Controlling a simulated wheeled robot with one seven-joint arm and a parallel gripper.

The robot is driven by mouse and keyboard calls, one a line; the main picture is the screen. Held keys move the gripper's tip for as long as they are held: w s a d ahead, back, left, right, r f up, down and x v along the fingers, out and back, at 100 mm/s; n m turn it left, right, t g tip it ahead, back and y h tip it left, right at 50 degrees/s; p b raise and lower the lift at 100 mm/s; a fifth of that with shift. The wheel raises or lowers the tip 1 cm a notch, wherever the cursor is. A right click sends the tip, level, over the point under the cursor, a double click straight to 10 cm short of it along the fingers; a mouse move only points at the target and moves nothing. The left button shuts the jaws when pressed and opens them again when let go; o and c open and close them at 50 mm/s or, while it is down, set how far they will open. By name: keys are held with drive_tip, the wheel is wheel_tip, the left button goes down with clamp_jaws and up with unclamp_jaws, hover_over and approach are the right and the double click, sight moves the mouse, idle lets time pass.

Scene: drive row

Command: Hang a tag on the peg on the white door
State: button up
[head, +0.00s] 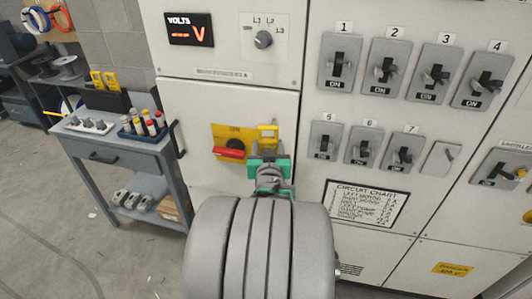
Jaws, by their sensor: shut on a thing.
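The white door (190,108) is in the middle of the head view, below the volts display. A yellow plate with a red rotary handle (228,152) is mounted on it. My gripper (269,160), with green fingers, is in front of the door just right of the red handle. I cannot tell whether the tag touches the door. The peg cannot be made out; the tag and gripper may hide it.
A grey cart (120,150) stands left of the cabinet, with more yellow tags on a black stand (108,102) and a tray of small cylinders (143,127). Numbered switches (340,62) and a circuit chart (366,207) are on the panels to the right. Open floor lies at lower left.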

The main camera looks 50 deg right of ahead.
drive_tip(key=shift+w+d+f+b, duration=0.1)
drive_tip(key=shift+w+d+b, duration=0.2)
drive_tip(key=shift+d, duration=0.55)
drive_tip(key=shift+w+d+f+b, duration=0.1)
drive_tip(key=shift+w+d, duration=0.25)
drive_tip(key=shift+d, duration=0.45)
drive_tip(key=shift+w+d+f+b, duration=0.15)
drive_tip(key=shift+d+f+b, duration=0.2)
drive_tip(key=shift+b, duration=0.3)
drive_tip(key=shift+w+d+f+b, duration=0.15)
drive_tip(key=shift+d+b, duration=0.1)
drive_tip(key=shift+b, duration=0.4)
drive_tip(key=o, duration=1.4)
